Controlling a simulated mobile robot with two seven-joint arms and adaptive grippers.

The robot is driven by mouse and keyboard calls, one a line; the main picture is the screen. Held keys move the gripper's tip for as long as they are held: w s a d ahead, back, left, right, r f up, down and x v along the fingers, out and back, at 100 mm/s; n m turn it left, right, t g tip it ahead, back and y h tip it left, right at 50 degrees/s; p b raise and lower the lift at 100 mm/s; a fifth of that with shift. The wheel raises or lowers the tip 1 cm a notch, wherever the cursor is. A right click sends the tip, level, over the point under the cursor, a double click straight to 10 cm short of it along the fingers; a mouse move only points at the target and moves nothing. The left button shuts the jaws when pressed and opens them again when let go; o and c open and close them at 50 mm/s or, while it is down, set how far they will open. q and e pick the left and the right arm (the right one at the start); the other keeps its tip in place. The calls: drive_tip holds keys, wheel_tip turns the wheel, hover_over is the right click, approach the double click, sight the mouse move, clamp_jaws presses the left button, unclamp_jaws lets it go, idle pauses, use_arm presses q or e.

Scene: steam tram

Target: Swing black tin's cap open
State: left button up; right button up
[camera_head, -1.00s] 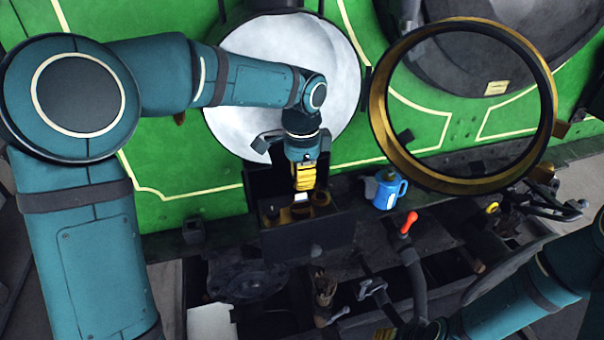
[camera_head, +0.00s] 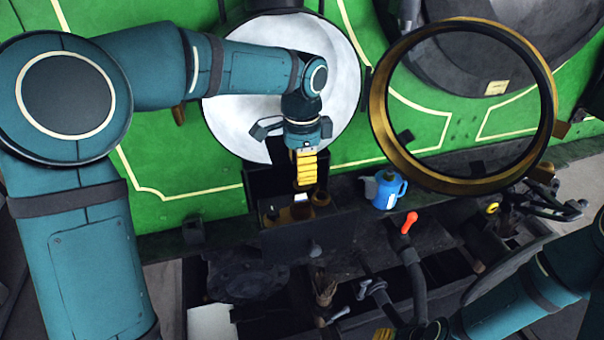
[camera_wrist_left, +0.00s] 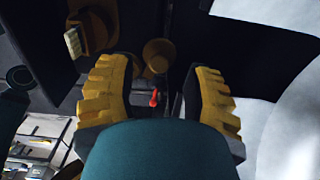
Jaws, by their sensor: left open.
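The black tin (camera_head: 285,243) is a dark box below the white disc in the head view. Its top looks open, with brown items and a pale one inside. A dark panel (camera_head: 262,181) stands upright behind it; I cannot tell for sure that it is the cap. My left gripper (camera_head: 304,184) is above the tin, in front of that panel. In the left wrist view its yellow fingers (camera_wrist_left: 160,92) are apart with nothing between them. My right gripper (camera_head: 385,334) is only partly visible at the bottom edge, its jaws hidden.
A blue can (camera_head: 385,190) stands on the ledge right of the tin. A large brass ring (camera_head: 380,135) is farther right. A red-tipped lever (camera_head: 409,223) rises in front. A brown cup (camera_wrist_left: 158,56) and a pale-bristled brush (camera_wrist_left: 73,43) show in the left wrist view.

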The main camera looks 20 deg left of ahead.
use_arm(q)
drive_tip(key=shift+r, duration=2.4)
